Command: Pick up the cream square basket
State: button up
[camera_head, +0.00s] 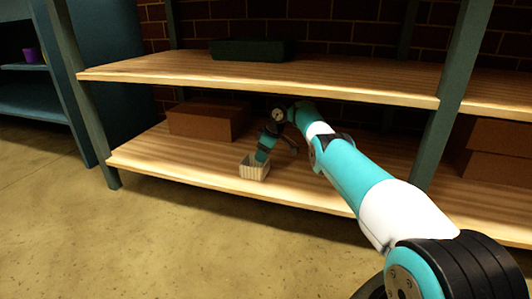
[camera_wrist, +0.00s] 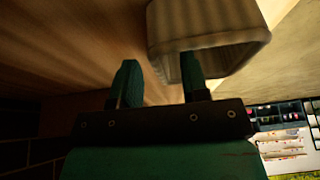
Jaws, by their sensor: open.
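The cream square basket (camera_head: 254,173) stands on the lower wooden shelf, close to its front edge. It shows large at the upper right of the wrist view (camera_wrist: 215,22), partly cut off by the frame's top. My gripper (camera_head: 262,157) reaches down at the basket from above. In the wrist view, my gripper (camera_wrist: 159,75) has its two dark green fingers apart. The right finger overlaps the basket's opening and the left finger is outside the basket, with a near wall appearing between them. I cannot tell whether either finger touches the wall.
A brown box (camera_head: 208,120) stands behind and left on the lower shelf (camera_head: 150,155). The upper shelf (camera_head: 300,75) holds a dark green tray (camera_head: 250,49) and runs above my arm. A shelf post (camera_head: 452,100) stands at the right. The floor (camera_head: 110,240) in front is clear.

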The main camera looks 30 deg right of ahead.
jog(key=shift+b+x, duration=0.55)
jog(key=shift+x, duration=0.65)
grip_shut()
